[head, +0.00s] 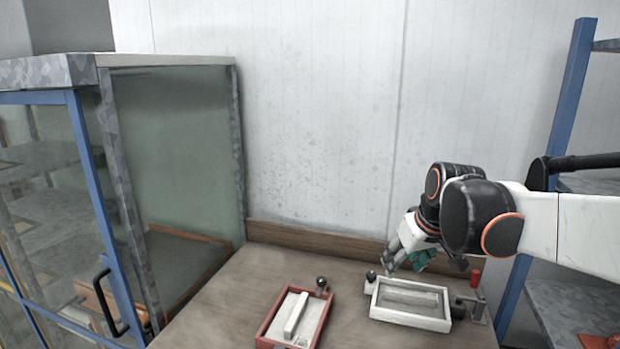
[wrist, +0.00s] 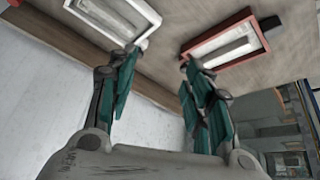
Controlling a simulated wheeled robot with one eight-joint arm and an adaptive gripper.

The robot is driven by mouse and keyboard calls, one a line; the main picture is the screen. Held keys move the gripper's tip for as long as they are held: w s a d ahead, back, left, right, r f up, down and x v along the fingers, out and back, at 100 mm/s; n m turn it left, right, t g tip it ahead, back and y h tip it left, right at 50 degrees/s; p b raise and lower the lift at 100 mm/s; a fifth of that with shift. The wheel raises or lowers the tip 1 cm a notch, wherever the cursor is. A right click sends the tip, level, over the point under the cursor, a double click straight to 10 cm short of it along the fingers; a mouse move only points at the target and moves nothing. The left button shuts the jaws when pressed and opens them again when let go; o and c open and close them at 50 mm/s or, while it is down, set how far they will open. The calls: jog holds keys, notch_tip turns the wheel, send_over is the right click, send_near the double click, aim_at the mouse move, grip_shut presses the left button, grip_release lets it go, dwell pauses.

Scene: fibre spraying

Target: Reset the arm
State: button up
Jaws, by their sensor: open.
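My gripper (head: 388,262) is at the right of the head view, above the back of the table near the wall. In the wrist view my gripper (wrist: 158,58) shows its two green-padded fingers spread apart with nothing between them. A white-framed tray (head: 410,322) lies on the table just in front of and below the gripper, with a pale bar in it. The white tray also shows at the top left of the wrist view (wrist: 152,14). The fingers appear apart from it.
A red-framed tray (head: 266,325) with a white bar lies left of the white one. A small stand with a red top (head: 475,277) is at the table's right. A glass cabinet (head: 180,150) stands left, a blue-post shelf (head: 570,100) right. The table (head: 225,290) is clear at left.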

jog(key=s+f+m+t, duration=0.1)
jog(key=s+f, duration=0.1)
jog(key=s, duration=0.9)
jog(key=s+f+m+h, duration=0.1)
jog(key=s+f, duration=0.2)
jog(key=s, duration=0.8)
jog(key=shift+s+a+f+m+t, duration=0.2)
jog(key=shift+s+f+m+t, duration=0.05)
jog(key=shift+m+t, duration=0.15)
